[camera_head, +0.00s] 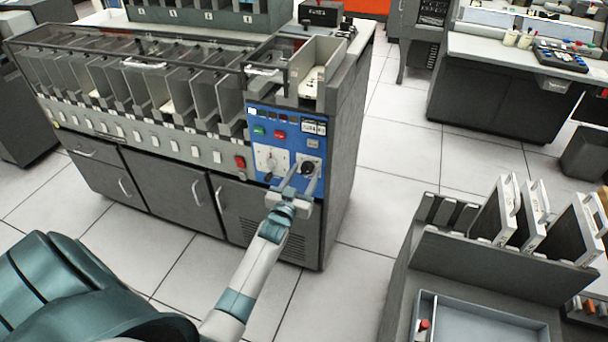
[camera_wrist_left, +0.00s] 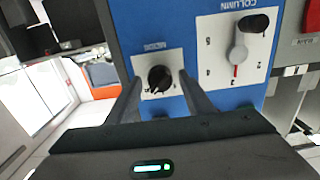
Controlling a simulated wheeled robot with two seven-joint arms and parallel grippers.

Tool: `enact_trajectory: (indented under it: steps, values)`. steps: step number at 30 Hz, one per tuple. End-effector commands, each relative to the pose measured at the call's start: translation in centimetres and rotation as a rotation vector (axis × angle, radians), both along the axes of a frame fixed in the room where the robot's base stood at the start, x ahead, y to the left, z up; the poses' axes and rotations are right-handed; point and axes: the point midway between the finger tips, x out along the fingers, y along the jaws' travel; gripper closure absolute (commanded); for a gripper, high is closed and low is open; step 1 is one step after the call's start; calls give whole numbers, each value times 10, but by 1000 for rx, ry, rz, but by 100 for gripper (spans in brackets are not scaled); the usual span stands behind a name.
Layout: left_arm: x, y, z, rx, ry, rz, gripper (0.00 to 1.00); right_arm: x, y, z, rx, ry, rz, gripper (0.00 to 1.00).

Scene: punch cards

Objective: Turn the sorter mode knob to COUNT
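The sorter (camera_head: 340,130) is a grey cabinet with a blue control panel (camera_head: 258,117) at its right end. The black round mode knob (camera_head: 307,168) is on a white plate low on the panel's right side. It shows in the left wrist view (camera_wrist_left: 160,78), where a light mark on it is visible but the plate's position words are too small to read. My left gripper (camera_head: 305,174) is open at the knob. In the wrist view its fingers (camera_wrist_left: 159,84) stand on either side of the knob, with visible gaps. My right gripper is not in view.
A second white plate with the column dial (camera_wrist_left: 237,55) is beside the knob. Green and red buttons (camera_head: 279,135) are above. Card pockets line the sorter's top left. A grey rack with card trays (camera_head: 500,265) stands at the right. Tiled floor lies between.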

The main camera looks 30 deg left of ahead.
Motion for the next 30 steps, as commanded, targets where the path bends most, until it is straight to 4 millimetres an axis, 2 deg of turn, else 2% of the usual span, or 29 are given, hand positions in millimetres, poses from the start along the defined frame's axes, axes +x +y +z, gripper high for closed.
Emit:
enact_trajectory:
  steps: [11, 17, 23, 30]
  values:
    - [-1, 0, 0, -2, 0, 0, 50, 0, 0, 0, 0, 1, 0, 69]
    - [-12, -3, 0, -2, 0, 0, 50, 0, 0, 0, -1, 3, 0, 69]
    - [-40, -10, -1, -3, 0, 0, 50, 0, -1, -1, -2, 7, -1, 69]
    - [-85, -21, -1, -2, 1, 0, 50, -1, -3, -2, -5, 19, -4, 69]
